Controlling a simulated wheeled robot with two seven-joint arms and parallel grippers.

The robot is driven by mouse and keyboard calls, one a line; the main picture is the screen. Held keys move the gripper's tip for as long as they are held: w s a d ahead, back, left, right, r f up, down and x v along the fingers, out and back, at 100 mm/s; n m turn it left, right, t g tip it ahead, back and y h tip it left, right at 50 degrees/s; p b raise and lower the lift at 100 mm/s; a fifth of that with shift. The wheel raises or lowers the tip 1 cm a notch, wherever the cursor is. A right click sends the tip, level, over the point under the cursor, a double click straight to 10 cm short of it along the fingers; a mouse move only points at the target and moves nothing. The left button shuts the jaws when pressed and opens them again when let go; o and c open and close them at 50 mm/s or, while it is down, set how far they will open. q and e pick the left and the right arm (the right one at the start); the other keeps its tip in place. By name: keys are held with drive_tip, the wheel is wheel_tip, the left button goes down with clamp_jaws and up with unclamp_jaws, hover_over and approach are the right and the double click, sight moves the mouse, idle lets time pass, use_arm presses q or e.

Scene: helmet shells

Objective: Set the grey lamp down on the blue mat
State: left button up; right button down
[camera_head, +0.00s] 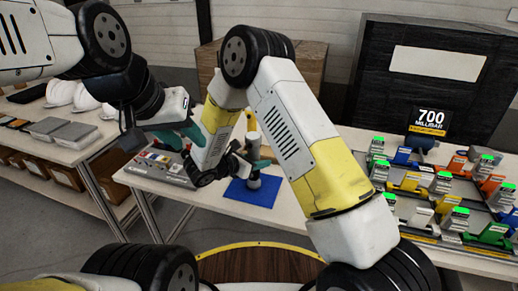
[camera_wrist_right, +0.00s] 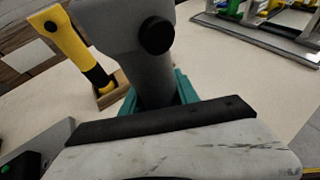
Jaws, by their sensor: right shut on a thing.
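The grey lamp (camera_head: 254,182) is upright over the blue mat (camera_head: 262,196) in the head view. I cannot tell whether its lower end touches the mat. My right gripper (camera_head: 255,158) is shut on the lamp, with teal fingers around its body. In the right wrist view the lamp (camera_wrist_right: 152,75) fills the upper middle, with a dark round knob on its side, and teal finger parts show beside it. My left gripper (camera_head: 182,134) is left of the right arm, above the table; its fingertips are partly hidden, so its opening is unclear.
A yellow and black tool (camera_wrist_right: 75,42) stands in a wooden block (camera_wrist_right: 112,92). A tray of small coloured items (camera_head: 160,168) lies left of the mat. Right, a rack (camera_head: 430,205) holds several coloured blocks. White helmet shells (camera_head: 60,93) sit on the left table.

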drive_tip(key=shift+f, duration=0.4)
idle(0.3)
drive_tip(key=c, duration=0.8)
unclamp_jaws()
drive_tip(key=shift+c, duration=0.2)
drive_tip(key=shift+a, duration=0.1)
